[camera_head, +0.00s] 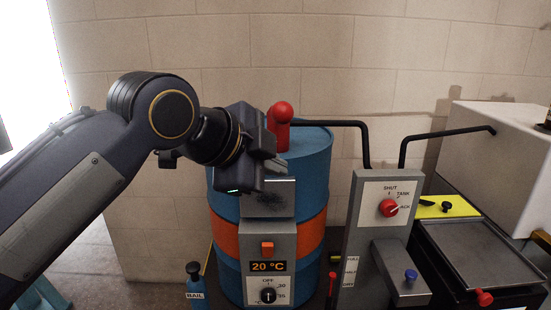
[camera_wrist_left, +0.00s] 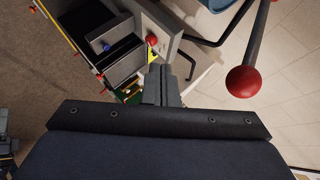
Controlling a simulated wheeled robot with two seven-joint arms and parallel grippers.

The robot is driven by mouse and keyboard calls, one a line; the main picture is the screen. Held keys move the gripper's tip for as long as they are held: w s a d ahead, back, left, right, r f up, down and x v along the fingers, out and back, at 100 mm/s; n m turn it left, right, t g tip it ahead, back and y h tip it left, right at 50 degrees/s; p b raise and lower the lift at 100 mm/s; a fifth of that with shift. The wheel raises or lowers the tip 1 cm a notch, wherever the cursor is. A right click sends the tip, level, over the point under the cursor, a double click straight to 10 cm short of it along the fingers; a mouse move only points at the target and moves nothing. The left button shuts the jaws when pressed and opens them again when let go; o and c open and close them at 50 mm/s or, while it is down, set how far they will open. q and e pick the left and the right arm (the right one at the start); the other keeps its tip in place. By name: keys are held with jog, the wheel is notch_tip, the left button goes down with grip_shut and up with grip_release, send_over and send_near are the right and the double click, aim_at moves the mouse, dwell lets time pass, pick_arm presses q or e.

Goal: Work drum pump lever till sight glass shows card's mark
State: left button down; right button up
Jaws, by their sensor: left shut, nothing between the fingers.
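The blue drum (camera_head: 227,280) with an orange band stands upright in the middle of the head view. The pump lever's red ball knob (camera_head: 281,112) shows above it; in the left wrist view the knob (camera_wrist_left: 243,82) sits on a dark rod. My left gripper (camera_head: 277,165) is shut and empty in front of the drum top, below the knob and apart from it. Its fingers (camera_wrist_left: 160,88) lie left of the knob in the wrist view. A grey column beside the drum bears labels FULL, HALF and DRY (camera_head: 350,271); no liquid level is readable. The card's mark cannot be made out.
The column's dial panel has a red selector knob (camera_head: 388,207) marked SHUT, TANK and JACK. A blue knob (camera_head: 410,275) sits on a grey block. A heater box reads 20 °C (camera_head: 268,266). A grey tray (camera_head: 480,250) and white box (camera_head: 490,150) stand right. Black hoses arch behind.

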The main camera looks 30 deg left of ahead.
pick_arm(q)
jog(key=p+v, duration=0.1)
jog(key=v, duration=0.6)
jog(key=shift+a+r, duration=0.3)
jog(key=shift+a, duration=0.05)
pick_arm(e)
jog(key=shift+w+a+r, duration=0.1)
jog(key=shift+w+r, duration=0.1)
jog(key=shift+r, duration=0.5)
pick_arm(q)
jog(key=shift+w, duration=0.15)
dwell(0.4)
